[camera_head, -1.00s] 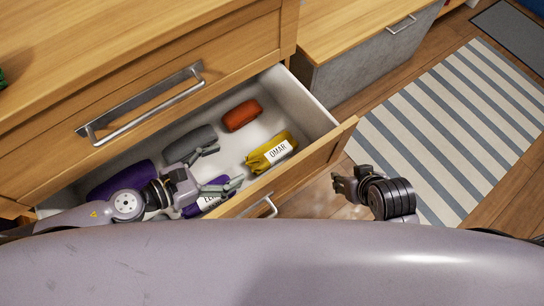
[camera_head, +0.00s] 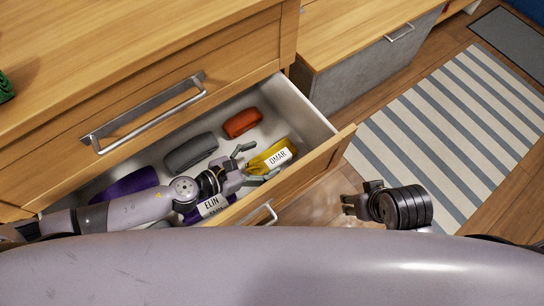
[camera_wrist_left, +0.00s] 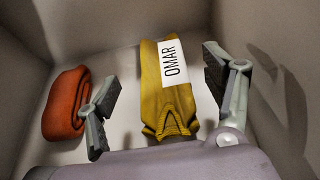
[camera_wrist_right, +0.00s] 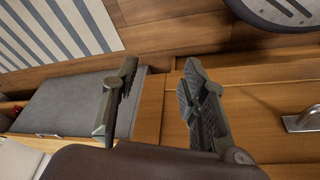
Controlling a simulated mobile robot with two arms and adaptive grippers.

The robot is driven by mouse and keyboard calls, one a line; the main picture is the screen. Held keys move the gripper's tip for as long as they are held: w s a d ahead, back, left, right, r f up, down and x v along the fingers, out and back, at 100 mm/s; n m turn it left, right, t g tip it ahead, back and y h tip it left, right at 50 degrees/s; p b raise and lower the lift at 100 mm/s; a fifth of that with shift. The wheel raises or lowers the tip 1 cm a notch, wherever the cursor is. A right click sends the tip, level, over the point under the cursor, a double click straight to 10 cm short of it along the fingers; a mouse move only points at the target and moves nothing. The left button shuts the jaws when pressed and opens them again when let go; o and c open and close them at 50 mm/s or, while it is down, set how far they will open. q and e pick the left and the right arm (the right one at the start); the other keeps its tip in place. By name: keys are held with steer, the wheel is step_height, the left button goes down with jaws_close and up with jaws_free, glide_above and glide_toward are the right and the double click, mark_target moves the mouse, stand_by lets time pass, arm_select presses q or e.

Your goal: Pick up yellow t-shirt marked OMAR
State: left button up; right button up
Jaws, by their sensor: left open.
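The yellow t-shirt (camera_head: 267,160) is rolled up in the open drawer, with a white label reading OMAR. In the left wrist view the t-shirt (camera_wrist_left: 160,95) lies between the two spread fingers of my left gripper (camera_wrist_left: 165,90), apart from both. In the head view my left gripper (camera_head: 256,162) is open and empty, its fingertips at the near left end of the t-shirt. My right gripper (camera_head: 348,196) is outside the drawer, to its right. In the right wrist view the right gripper (camera_wrist_right: 160,95) has its fingers apart with nothing between them.
The drawer (camera_head: 318,125) also holds an orange roll (camera_head: 241,121), a grey roll (camera_head: 190,153), a purple roll (camera_head: 125,185) and one labelled ELIN (camera_head: 211,205). The drawer walls stand close around my left gripper. A striped rug (camera_head: 450,130) lies on the floor at right.

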mark_target(277, 153)
arm_select(q)
steer(key=shift+f+b+x, duration=0.2)
steer(key=shift+b+x, duration=0.3)
steer(key=shift+x, duration=2.7)
steer(key=shift+a, duration=0.1)
arm_select(e)
steer(key=shift+s, duration=0.15)
arm_select(q)
steer(key=c, duration=1.3)
steer(key=shift+r, duration=0.1)
arm_select(e)
steer(key=shift+r, duration=0.1)
